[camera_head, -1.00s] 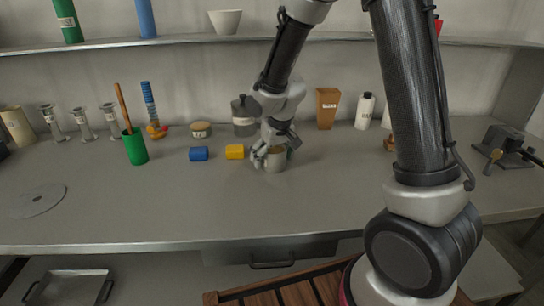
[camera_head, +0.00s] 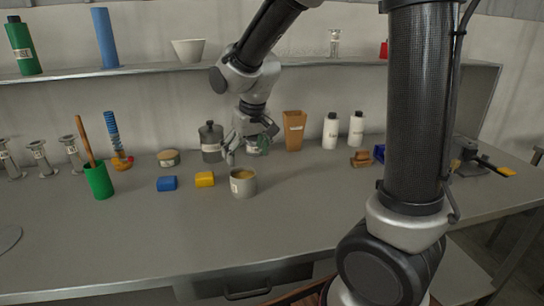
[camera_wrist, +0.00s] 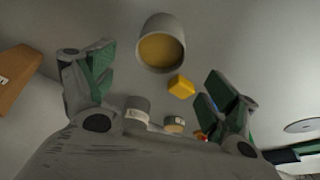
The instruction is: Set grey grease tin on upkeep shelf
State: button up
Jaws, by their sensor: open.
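A grey open tin (camera_head: 243,184) with a brownish-yellow filling stands upright on the bench, a small label on its side. I take it as the grease tin. In the wrist view the tin (camera_wrist: 160,28) shows beyond and between my fingers, touching neither. My gripper (camera_head: 250,146) is open and empty, behind the tin toward the wall. Its green-padded fingers are spread in the wrist view (camera_wrist: 158,82). A long wall shelf (camera_head: 140,71) runs above the bench; no wording naming it is readable.
Blue (camera_head: 167,184) and yellow (camera_head: 205,179) blocks lie left of the tin. A dark lidded canister (camera_head: 211,145) and an orange-brown container (camera_head: 294,132) stand near my gripper. The shelf holds a white bowl (camera_head: 188,50) and a blue cylinder (camera_head: 105,38). The bench front is clear.

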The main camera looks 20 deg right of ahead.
jog(key=s+d+r+m, duration=0.1)
jog(key=s+d+r, duration=0.3)
jog(key=s+d, duration=0.2)
jog(key=s+d+r, duration=0.4)
jog(key=s+d, duration=0.2)
jog(key=s, duration=0.4)
jog(key=shift+s+d+r+m+t, duration=0.15)
jog(key=shift+d+r+m+t, duration=0.15)
jog(key=shift+r+m+t, duration=0.1)
jog(key=shift+o, duration=0.5)
jog(key=s+d, duration=0.2)
jog(key=s, duration=0.5)
jog(key=shift+d+m+h, duration=0.2)
jog(key=shift+m+h, duration=0.1)
